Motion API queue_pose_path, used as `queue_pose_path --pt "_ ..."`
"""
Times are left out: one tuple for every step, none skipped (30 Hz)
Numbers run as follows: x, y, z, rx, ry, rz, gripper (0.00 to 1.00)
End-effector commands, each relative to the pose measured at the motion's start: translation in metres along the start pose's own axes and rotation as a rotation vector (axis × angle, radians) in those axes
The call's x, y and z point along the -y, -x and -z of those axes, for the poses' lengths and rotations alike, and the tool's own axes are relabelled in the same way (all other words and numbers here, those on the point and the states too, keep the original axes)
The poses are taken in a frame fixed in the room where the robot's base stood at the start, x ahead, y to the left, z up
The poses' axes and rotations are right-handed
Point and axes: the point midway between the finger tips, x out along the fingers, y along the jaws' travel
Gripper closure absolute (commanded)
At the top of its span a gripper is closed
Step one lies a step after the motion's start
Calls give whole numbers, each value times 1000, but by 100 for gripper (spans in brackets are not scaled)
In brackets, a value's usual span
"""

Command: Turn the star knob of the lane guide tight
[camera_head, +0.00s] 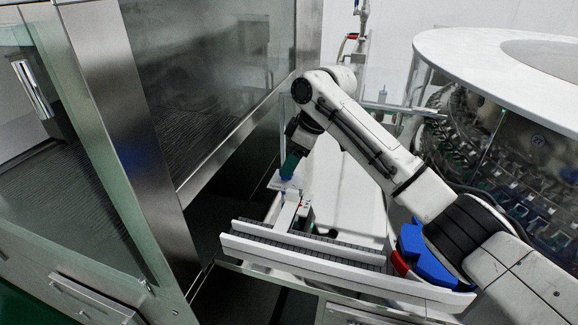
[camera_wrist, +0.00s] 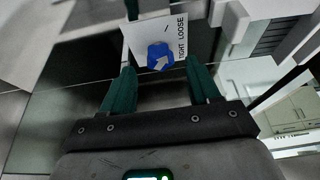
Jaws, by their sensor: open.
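The star knob (camera_wrist: 160,56) is blue with a white arrow, in the upper middle of the wrist view. It sits on a white plate (camera_wrist: 176,24) printed TIGHT and LOOSE; the arrow points up and to the right, away from both words as far as I can tell. My gripper (camera_wrist: 160,76) has two green fingers, apart and empty, one to each side of and just short of the knob. In the head view my gripper (camera_head: 291,165) is over the small white plate of the lane guide (camera_head: 288,212), where the blue knob (camera_head: 287,177) is partly hidden.
A conveyor with white side rails (camera_head: 300,258) runs below the lane guide. A glass and steel cabinet (camera_head: 130,150) stands close on the left. A round washer (camera_head: 510,130) with a white top stands on the right. Blue and red parts (camera_head: 420,255) lie near the conveyor's right end.

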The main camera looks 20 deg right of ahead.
Motion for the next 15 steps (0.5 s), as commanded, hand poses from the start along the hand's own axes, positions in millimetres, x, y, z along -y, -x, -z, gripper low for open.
queue_pose_path --pt "0 -8 -1 2 -1 1 39" --pt "0 -12 0 0 -1 0 39" --pt "0 -16 0 1 0 0 39" --pt "0 -18 0 1 0 0 39" --pt "0 -21 0 0 0 0 39" --pt "0 -24 0 0 0 0 39" --pt "0 -25 0 0 0 0 39" --pt "0 -27 0 0 0 0 39" --pt "0 -28 0 0 0 -1 39" --pt "0 -28 0 0 0 -1 39" --pt "0 -29 0 0 0 -1 39" --pt "0 -29 0 -1 0 -1 39" --pt "0 -29 0 -1 0 -1 39" --pt "0 -29 0 -1 1 -1 39" --pt "0 -29 0 -1 1 -1 39"
